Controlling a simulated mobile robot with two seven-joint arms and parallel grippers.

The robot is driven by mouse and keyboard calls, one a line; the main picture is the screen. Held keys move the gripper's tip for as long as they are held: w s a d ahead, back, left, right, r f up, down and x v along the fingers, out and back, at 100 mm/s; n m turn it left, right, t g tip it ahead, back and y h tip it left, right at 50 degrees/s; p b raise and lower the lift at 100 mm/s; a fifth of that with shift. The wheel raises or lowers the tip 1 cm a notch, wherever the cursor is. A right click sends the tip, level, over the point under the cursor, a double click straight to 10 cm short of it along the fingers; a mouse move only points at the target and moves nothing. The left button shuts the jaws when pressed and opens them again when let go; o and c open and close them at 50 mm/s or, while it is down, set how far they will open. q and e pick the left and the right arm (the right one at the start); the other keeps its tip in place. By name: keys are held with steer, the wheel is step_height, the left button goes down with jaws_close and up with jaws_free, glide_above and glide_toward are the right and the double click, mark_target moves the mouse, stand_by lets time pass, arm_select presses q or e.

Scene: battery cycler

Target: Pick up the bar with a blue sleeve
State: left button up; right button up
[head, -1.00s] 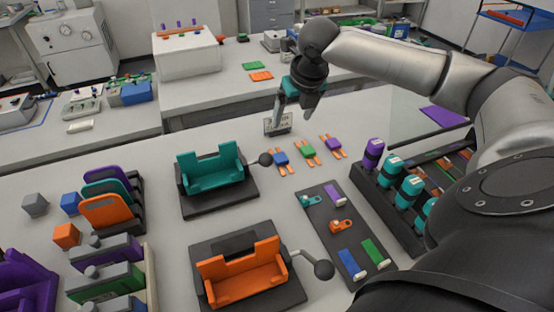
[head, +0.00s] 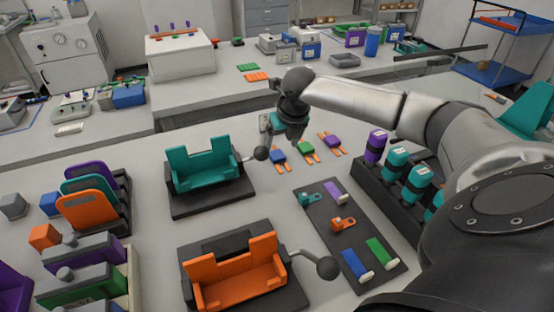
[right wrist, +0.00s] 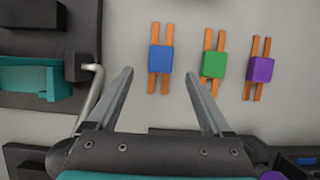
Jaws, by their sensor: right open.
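The bar with a blue sleeve (head: 277,156) lies on the white table, left of a green-sleeved bar (head: 306,151) and a purple-sleeved bar (head: 331,142). In the right wrist view its blue sleeve (right wrist: 161,59) sits across two copper-coloured strips, just beyond and between my fingertips. My right gripper (head: 297,138) is above the table by this row, fingers pointing down. In the right wrist view my right gripper (right wrist: 159,72) is open with nothing between its fingers. The green sleeve (right wrist: 213,64) lies just right of the right fingertip. My left gripper is not in view.
A teal cradle (head: 207,173) with a ball-ended lever stands left of the row. An orange cradle (head: 238,277) is nearer. A dark mat (head: 327,232) holds several small parts, including a blue piece (head: 356,265). A dark rack with purple and teal cylinders (head: 396,163) stands right.

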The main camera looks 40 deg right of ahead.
mark_target(277, 155)
steer(key=shift+b+x, duration=0.8)
steer(key=shift+x, duration=1.85)
steer(key=shift+w+r, duration=0.1)
jaws_close()
